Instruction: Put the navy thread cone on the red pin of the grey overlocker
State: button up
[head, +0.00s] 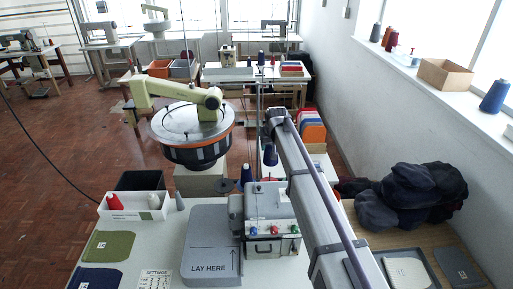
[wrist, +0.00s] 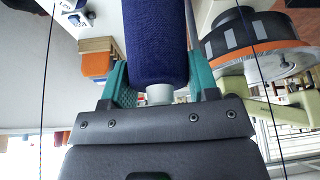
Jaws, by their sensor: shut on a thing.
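The navy thread cone (wrist: 155,42) is between the teal finger pads of my gripper (wrist: 161,80) in the wrist view, with its pale tube end toward the palm. In the head view a navy cone (head: 270,155) hangs in the air below the end of my arm, above and behind the grey overlocker (head: 270,222). The overlocker has green, red and blue knobs on its front. Its red pin cannot be made out clearly. Another navy cone (head: 245,175) stands just behind the overlocker's left side.
A grey "LAY HERE" board (head: 211,245) lies left of the overlocker. A white tray (head: 135,207) with a red cone stands further left. A round carousel with an orange rim (head: 192,130) is behind. Dark cloth (head: 410,195) is heaped at right.

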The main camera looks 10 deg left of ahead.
jog(key=shift+f+b, duration=5.4)
jog(key=shift+f, duration=0.05)
jog(key=shift+f+b, duration=0.55)
jog(key=o, duration=1.1)
jog(key=shift+r, duration=0.1)
jog(key=shift+c, duration=0.2)
jog(key=p+v, duration=1)
jog(key=shift+r, duration=0.35)
jog(key=shift+s, duration=0.15)
